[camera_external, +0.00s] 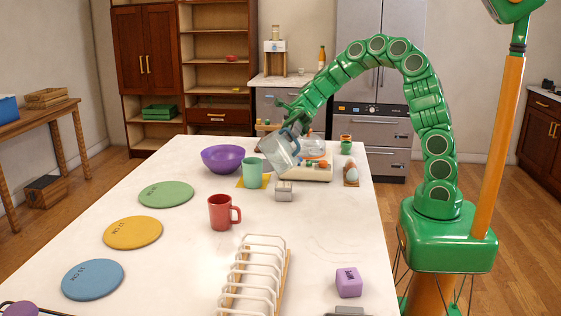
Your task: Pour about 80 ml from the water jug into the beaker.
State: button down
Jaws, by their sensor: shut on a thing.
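The water jug (279,154) is clear with a blue handle. My gripper (291,124) is shut on it and holds it above the table, tilted with its upper part leaning left. A mint-green cup (252,174), which looks like the beaker, stands upright on a yellow square mat (241,183). The jug's left edge is just above and right of this cup. I cannot make out a water stream or the water level in either vessel.
A purple bowl (222,159), red mug (222,213) and small grey block (284,191) are near the cup. A white rack (257,272) and purple cube (348,282) are nearer the front. Flat coloured discs line the left.

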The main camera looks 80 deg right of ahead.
aim_at(284, 131)
jog(key=shift+w+d+r+m+y, duration=0.1)
jog(key=shift+w+d+m+y, duration=0.2)
jog(key=shift+w+m, duration=0.25)
jog(key=shift+w+d+r+m+y, duration=0.15)
jog(key=shift+w+m+y, duration=0.2)
jog(key=shift+m, duration=0.2)
jog(key=shift+w+f, duration=0.1)
jog(key=shift+w+d+m+y, duration=0.25)
jog(key=shift+w+d+m, duration=0.1)
jog(key=shift+w+m, duration=0.3)
jog(key=shift+w+d+r+m+y, duration=0.2)
jog(key=shift+w+r+m+y, duration=0.15)
jog(key=shift+r+m, duration=0.2)
jog(key=shift+w+d+r+m, duration=0.15)
jog(key=shift+w+m, duration=0.15)
dwell(0.6)
jog(key=shift+w+d+r+m+y, duration=0.25)
jog(key=shift+w+d+m, duration=0.15)
jog(key=shift+w, duration=0.3)
dwell(0.7)
